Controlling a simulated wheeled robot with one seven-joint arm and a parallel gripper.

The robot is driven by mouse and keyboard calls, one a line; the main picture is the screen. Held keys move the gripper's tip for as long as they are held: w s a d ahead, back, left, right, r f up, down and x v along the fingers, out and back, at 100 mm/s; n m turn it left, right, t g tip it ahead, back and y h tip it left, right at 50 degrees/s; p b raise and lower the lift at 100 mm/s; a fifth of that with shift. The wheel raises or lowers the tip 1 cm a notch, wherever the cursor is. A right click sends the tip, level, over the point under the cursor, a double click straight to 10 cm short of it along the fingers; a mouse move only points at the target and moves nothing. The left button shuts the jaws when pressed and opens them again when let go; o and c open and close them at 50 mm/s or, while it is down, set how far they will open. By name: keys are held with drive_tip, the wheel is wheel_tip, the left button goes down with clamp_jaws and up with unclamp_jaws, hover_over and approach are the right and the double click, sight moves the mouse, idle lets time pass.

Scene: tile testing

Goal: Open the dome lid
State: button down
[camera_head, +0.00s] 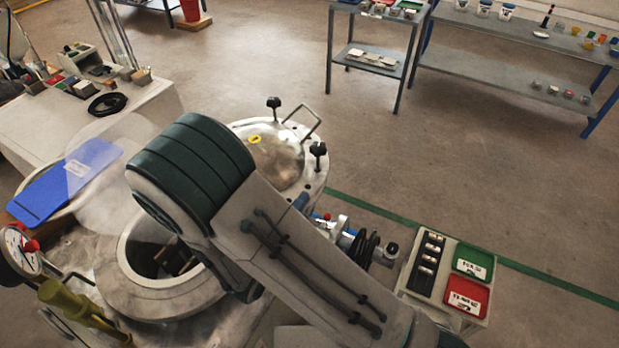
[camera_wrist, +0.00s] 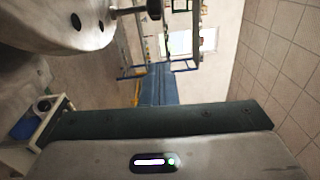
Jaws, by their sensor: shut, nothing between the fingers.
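The dome lid (camera_head: 280,166) is a shiny rounded cover on a pale round flange, right behind my arm in the head view. It has a yellow label, black knobs (camera_head: 318,151) at its rim and a bent metal handle (camera_head: 306,121) at its far side. It looks seated, but my arm hides its near side. In the wrist view, a pale curved rim with dark holes (camera_wrist: 60,22) fills the upper left, with a black knob (camera_wrist: 154,9) beside it. My gripper's fingers show in neither view, and contact with the lid cannot be seen.
An open round chamber (camera_head: 140,301) lies left of my arm, near a blue panel (camera_head: 66,183) and a gauge (camera_head: 20,250). Shelves (camera_head: 500,65) stand behind; the floor between is clear.

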drive_tip(key=x, duration=0.4)
drive_tip(key=a+p+x, duration=0.1)
drive_tip(key=x, duration=0.2)
drive_tip(key=w+x, duration=0.1)
drive_tip(key=x, duration=0.3)
drive_tip(key=shift+w+a, duration=0.1)
drive_tip(key=shift+w, duration=0.05)
drive_tip(key=shift+w+a, duration=0.2)
drive_tip(key=shift+w, duration=0.45)
